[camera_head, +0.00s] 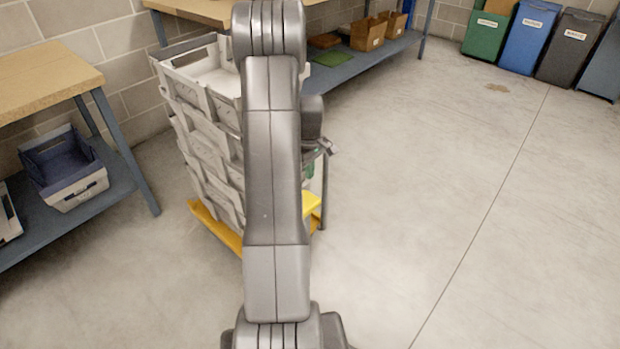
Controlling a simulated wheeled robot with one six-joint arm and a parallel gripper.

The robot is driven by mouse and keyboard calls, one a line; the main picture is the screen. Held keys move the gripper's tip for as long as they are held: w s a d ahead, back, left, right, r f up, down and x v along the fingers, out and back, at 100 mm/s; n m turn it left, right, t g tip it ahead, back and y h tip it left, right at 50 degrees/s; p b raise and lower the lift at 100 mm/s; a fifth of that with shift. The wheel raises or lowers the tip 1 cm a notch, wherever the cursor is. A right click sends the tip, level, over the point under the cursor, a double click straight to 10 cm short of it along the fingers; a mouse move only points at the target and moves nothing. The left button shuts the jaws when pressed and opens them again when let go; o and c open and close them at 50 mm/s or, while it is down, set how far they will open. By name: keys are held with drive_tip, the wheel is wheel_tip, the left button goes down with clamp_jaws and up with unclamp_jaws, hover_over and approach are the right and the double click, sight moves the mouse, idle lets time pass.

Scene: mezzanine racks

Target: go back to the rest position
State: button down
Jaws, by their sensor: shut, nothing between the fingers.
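My grey arm stands upright through the middle of the view. My gripper (328,148) shows only in part, just right of the arm's upper link, and most of it is hidden behind that link. It is shut, with nothing seen in it. It appears in front of the right side of a stack of grey crates (200,130); I cannot tell the gap between them.
The crates stand on a yellow base (215,228). A workbench (40,75) with a crate (68,172) on its lower shelf is at left. Another bench's shelf (350,65) holds cardboard boxes (368,34). Several bins (527,38) line the back right. The right floor is clear.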

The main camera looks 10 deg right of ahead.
drive_tip(key=shift+r, duration=0.25)
